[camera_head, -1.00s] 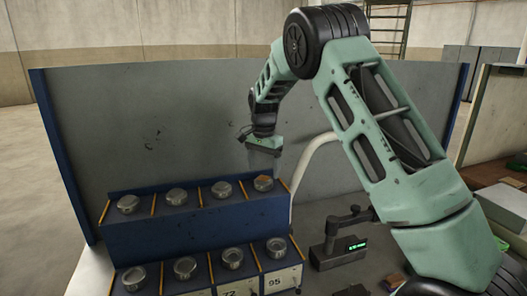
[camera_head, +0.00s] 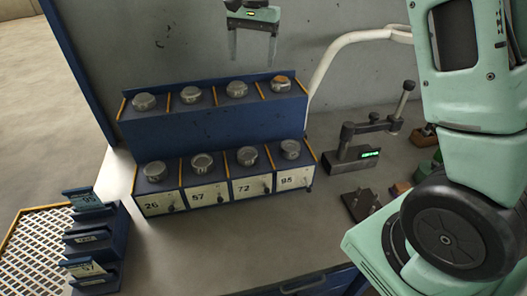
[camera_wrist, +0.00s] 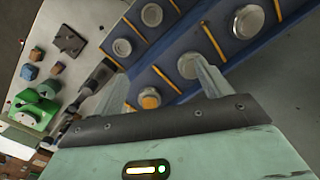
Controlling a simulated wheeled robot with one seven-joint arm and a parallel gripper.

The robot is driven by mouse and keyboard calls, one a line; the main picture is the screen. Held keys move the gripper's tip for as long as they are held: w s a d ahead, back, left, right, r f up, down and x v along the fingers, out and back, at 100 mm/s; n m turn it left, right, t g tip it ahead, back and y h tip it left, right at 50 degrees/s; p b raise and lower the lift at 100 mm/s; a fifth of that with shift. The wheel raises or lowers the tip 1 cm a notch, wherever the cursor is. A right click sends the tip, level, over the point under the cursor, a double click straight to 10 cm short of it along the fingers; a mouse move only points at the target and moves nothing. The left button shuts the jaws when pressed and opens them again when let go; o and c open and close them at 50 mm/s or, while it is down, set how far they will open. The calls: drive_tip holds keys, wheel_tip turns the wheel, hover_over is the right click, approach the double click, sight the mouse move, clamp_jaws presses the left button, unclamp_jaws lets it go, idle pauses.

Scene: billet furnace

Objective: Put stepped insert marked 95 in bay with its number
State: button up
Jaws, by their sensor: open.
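My gripper (camera_head: 252,48) is open and empty, above and behind the upper row of a blue two-tier rack (camera_head: 205,124). In the wrist view the orange-topped insert (camera_wrist: 150,98) shows between my fingers (camera_wrist: 160,77). The front row has bays labelled 26, 57, 72 and 95, with a round metal piece in each. The bay labelled 95 (camera_head: 295,179) is at the right end. I cannot read marks on the inserts.
A small blue holder (camera_head: 88,240) with cards, including 95 and 57, stands front left beside a perforated tray (camera_head: 30,245). A pale curved tube (camera_head: 335,48) runs behind. The table in front is clear.

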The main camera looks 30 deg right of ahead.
drive_tip(key=s+a+f+n, duration=0.2)
drive_tip(key=s+a+n, duration=0.4)
drive_tip(key=s+a, duration=0.55)
drive_tip(key=s+a+f+n, duration=0.2)
drive_tip(key=s+n, duration=0.3)
drive_tip(key=s, duration=0.6)
drive_tip(key=s+a+f+n, duration=0.3)
drive_tip(key=s+f+n, duration=0.1)
drive_tip(key=s, duration=0.7)
drive_tip(key=shift+s+f+n, duration=0.15)
drive_tip(key=shift+s+n, duration=0.25)
drive_tip(key=shift+n, duration=0.5)
drive_tip(key=shift+a, duration=0.1)
